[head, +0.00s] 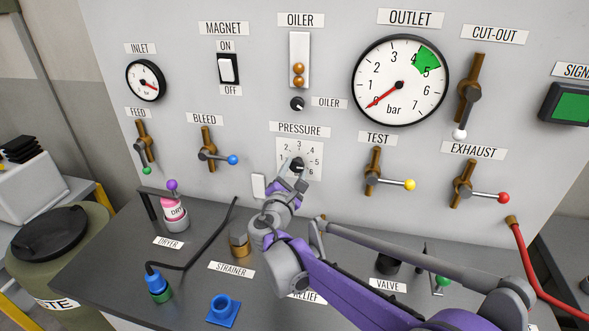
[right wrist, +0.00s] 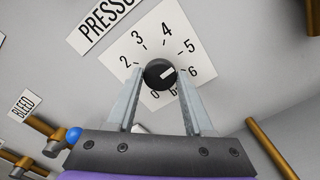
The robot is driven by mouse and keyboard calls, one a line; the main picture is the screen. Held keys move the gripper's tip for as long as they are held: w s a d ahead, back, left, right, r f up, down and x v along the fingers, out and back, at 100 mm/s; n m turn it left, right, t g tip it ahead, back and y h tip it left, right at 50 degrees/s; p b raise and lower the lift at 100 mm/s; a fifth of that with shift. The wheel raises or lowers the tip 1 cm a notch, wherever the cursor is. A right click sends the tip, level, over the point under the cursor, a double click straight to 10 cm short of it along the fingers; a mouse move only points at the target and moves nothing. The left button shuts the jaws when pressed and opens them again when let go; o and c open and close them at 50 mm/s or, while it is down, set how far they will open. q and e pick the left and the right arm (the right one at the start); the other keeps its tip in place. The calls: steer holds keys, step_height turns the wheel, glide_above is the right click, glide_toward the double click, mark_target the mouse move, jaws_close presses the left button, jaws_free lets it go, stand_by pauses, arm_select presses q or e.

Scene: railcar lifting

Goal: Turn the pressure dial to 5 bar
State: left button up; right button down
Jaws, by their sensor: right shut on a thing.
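The pressure dial (head: 298,165) is a small black knob on a white numbered plate, under the PRESSURE label. My right gripper (head: 293,176) reaches up to it from below and partly covers it and the plate's lower part. In the right wrist view the two fingers (right wrist: 160,84) are shut on the sides of the dial (right wrist: 159,73). The dial's white mark points right and slightly up, roughly between 5 and 6. The OUTLET gauge (head: 400,81) has its red needle at 0 and a green band around 4 to 5. My left gripper is not in view.
The BLEED lever (head: 211,155) is left of the dial and the TEST lever (head: 378,178) is right. The OILER knob (head: 297,104) is above. The dark bench (head: 205,240) below carries the dryer (head: 174,212), strainer (head: 239,246) and a blue fitting (head: 223,311).

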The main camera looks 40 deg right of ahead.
steer(key=shift+m, duration=0.3)
stand_by(0.4)
steer(key=shift+c, duration=1.4)
jaws_free()
steer(key=shift+a, duration=0.1)
steer(key=v, duration=1)
steer(key=shift+s+a, duration=0.25)
steer(key=shift+f, duration=0.1)
